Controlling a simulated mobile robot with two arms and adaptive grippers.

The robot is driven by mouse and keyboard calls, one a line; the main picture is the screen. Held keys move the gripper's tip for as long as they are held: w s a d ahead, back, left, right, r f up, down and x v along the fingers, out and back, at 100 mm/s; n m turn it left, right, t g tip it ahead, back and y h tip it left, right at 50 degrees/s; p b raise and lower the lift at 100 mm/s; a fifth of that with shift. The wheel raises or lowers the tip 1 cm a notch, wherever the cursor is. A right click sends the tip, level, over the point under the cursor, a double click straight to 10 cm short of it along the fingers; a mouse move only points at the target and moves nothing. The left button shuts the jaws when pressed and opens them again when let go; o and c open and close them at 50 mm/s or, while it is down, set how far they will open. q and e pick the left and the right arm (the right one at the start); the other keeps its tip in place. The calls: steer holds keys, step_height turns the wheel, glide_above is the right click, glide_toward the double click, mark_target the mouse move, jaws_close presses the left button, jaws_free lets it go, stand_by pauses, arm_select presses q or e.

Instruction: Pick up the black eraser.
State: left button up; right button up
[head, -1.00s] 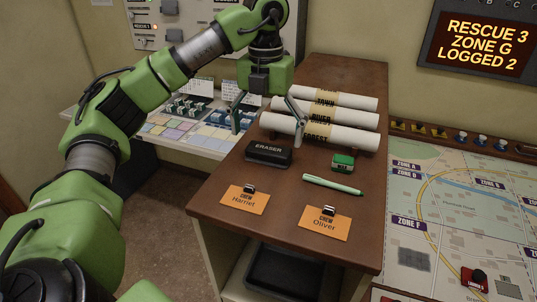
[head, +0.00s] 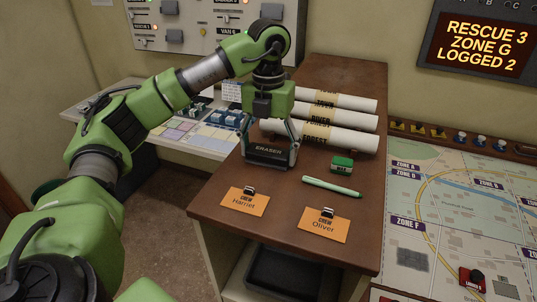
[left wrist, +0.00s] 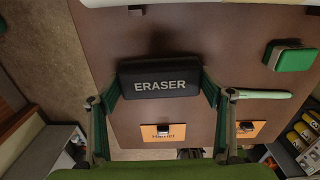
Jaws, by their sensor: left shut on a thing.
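In the left wrist view the green finger pads (left wrist: 160,84) meet the ends of the eraser. My right gripper is not in view.
Several rolled maps (head: 330,136) lie just behind the eraser. A green block (head: 342,164) and a light green pen (head: 332,187) lie to its right. Orange cards for Harriet (head: 244,203) and Oliver (head: 323,226) lie in front, each with a black clip. The map board (head: 450,215) is at right.

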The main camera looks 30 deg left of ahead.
arm_select(q)
steer(key=shift+r, duration=0.1)
steer(key=shift+r, duration=0.65)
steer(key=d+r, duration=0.1)
steer(key=r, duration=0.1)
steer(key=d+r, duration=0.2)
steer(key=r, duration=0.1)
steer(key=d+r, duration=0.2)
steer(key=r, duration=0.1)
steer(key=shift+s, duration=0.35)
steer(key=s+d+r+b, duration=0.1)
steer(key=d+r+b, duration=0.1)
steer(key=d, duration=0.6)
steer(key=shift+s+d+r, duration=0.25)
steer(key=shift+d+r, duration=0.15)
steer(key=shift+r, duration=0.35)
steer(key=shift+o, duration=0.6)
